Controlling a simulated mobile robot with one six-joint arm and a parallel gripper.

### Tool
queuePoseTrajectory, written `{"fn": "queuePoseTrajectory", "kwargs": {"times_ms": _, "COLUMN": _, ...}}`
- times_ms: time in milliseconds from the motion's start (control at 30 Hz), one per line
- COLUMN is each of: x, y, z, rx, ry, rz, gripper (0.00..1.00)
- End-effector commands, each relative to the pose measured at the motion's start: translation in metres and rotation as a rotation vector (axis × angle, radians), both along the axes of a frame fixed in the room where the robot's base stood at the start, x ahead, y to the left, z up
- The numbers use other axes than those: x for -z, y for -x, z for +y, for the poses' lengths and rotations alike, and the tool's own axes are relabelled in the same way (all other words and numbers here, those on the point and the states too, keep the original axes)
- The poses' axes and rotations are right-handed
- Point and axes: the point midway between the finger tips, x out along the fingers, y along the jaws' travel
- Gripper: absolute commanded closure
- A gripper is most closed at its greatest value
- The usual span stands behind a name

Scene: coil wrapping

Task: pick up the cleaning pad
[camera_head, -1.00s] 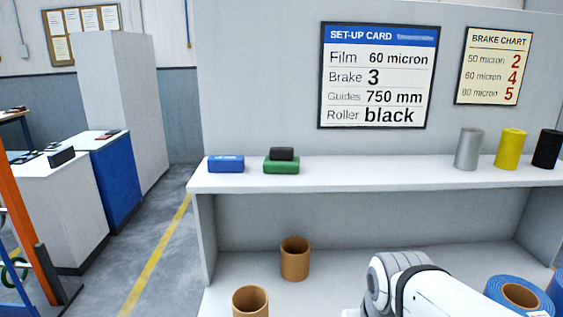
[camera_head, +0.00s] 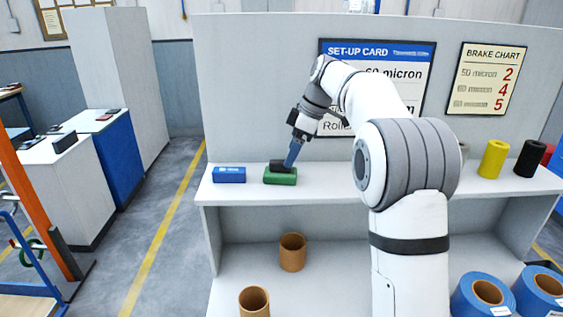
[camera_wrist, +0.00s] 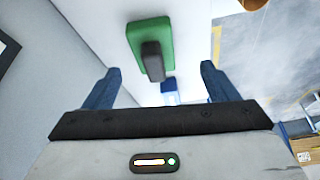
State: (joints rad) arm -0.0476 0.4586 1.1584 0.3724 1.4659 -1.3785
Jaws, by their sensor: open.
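The cleaning pad looks to be the green block (camera_head: 280,177) with a smaller dark block (camera_head: 277,166) on top, lying on the upper shelf. In the wrist view, the green block (camera_wrist: 135,38) and its dark top (camera_wrist: 153,62) show ahead of my fingers, roughly midway between them. My gripper (camera_head: 291,160) points down at the dark top, with its blue fingers just above or beside it; I cannot tell whether they touch. In the wrist view my gripper (camera_wrist: 160,68) is open, with nothing held between its fingers.
A blue box (camera_head: 229,174) lies left of the green block on the shelf (camera_head: 330,185). Yellow (camera_head: 493,159) and black (camera_head: 530,158) rollers stand at the right. Brown cores (camera_head: 292,252) and blue film rolls (camera_head: 482,297) are below. A wall panel stands behind the shelf.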

Motion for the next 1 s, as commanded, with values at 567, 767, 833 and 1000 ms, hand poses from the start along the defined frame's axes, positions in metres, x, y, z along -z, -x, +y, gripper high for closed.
{"fn": "queuePoseTrajectory", "kwargs": {"times_ms": 567, "x": 0.039, "y": -0.015, "z": 0.032, "rx": -0.074, "ry": -0.015, "rz": -0.017, "gripper": 0.2}}
{"fn": "queuePoseTrajectory", "kwargs": {"times_ms": 767, "x": 0.062, "y": -0.016, "z": 0.04, "rx": -0.073, "ry": -0.014, "rz": -0.02, "gripper": 0.2}}
{"fn": "queuePoseTrajectory", "kwargs": {"times_ms": 833, "x": 0.064, "y": -0.016, "z": 0.04, "rx": -0.072, "ry": -0.014, "rz": -0.021, "gripper": 0.2}}
{"fn": "queuePoseTrajectory", "kwargs": {"times_ms": 1000, "x": 0.065, "y": -0.016, "z": 0.04, "rx": -0.07, "ry": -0.015, "rz": -0.022, "gripper": 0.2}}
